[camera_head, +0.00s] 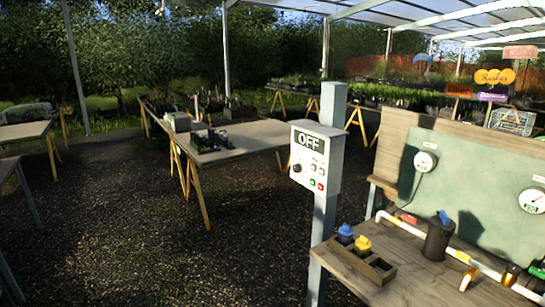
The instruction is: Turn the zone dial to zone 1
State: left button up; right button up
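A white control box (315,157) is fixed to a grey post (326,215) right of the picture's middle. Its dark display (311,141) reads OFF. A round black knob (297,168), which looks like the zone dial, sits at the lower left of the box's face. Its pointer direction and any zone marks are too small to read. A green button (312,183) and a red button (320,186) are at the lower right of the face. Neither of my grippers is in view.
Right of the post stands a wooden bench (400,280) with a compartment tray (353,270), blue-capped and yellow-capped bottles, a black cup (436,242), a white pipe (470,262) and gauges on a green panel (465,190). A table (240,140) stands behind left. The gravel floor (130,220) at left is open.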

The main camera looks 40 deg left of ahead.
aim_at(297, 168)
jog(key=u, duration=1.15)
